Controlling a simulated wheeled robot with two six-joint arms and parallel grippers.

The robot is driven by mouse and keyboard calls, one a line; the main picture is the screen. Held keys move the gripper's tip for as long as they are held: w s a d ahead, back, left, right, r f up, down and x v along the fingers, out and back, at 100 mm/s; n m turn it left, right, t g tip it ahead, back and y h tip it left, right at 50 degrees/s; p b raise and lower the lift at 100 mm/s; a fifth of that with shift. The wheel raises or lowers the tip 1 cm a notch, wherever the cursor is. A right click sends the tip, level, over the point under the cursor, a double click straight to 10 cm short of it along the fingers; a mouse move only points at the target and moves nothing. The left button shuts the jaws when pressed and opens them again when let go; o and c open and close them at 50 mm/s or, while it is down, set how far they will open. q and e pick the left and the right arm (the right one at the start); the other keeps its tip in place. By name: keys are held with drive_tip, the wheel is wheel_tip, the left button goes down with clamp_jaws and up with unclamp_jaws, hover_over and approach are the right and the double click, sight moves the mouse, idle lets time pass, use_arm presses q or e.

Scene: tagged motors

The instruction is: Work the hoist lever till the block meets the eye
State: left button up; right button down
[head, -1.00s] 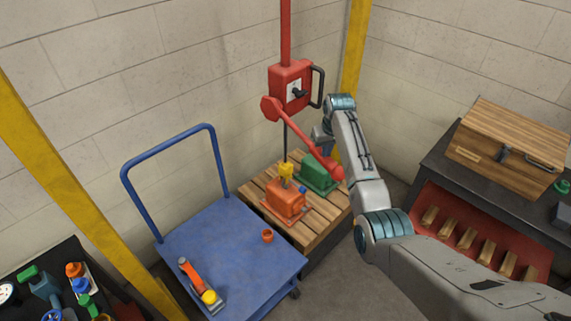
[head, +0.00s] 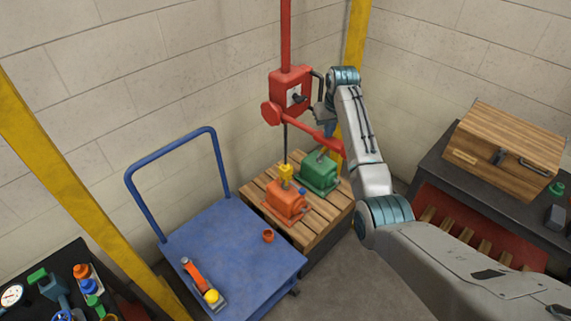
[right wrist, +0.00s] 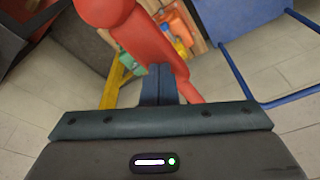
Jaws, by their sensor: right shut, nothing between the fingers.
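The red hoist (head: 290,88) hangs on a red post at the wall. My right gripper (head: 323,115) is shut and empty, beside the lever and partly hidden. In the right wrist view the lever (right wrist: 152,40) crosses in front of my shut fingers (right wrist: 159,86); contact is unclear. My left gripper is out of view.
A green motor (head: 319,174) shares the wooden pallet (head: 261,196) with the orange one. A blue cart (head: 207,238) stands to the left, holding an orange cup and a tool. A dark bench with a wooden box (head: 510,147) stands to the right.

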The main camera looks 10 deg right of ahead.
wheel_tip(320, 180, up, 7)
drive_tip(key=shift+f, duration=0.15)
drive_tip(key=shift+f, duration=0.15)
idle(0.6)
drive_tip(key=shift+s+f, duration=0.1)
drive_tip(key=shift+f, duration=0.9)
drive_tip(key=shift+f, duration=0.1)
drive_tip(key=shift+s+d+f, duration=0.1)
drive_tip(key=shift+s+f, duration=0.05)
drive_tip(key=shift+f, duration=0.75)
drive_tip(key=shift+s+d+f, duration=0.1)
drive_tip(key=shift+d+f, duration=0.05)
drive_tip(key=shift+f, duration=0.7)
drive_tip(key=shift+s+d+f, duration=0.1)
drive_tip(key=shift+s+f, duration=0.05)
drive_tip(key=shift+f, duration=0.75)
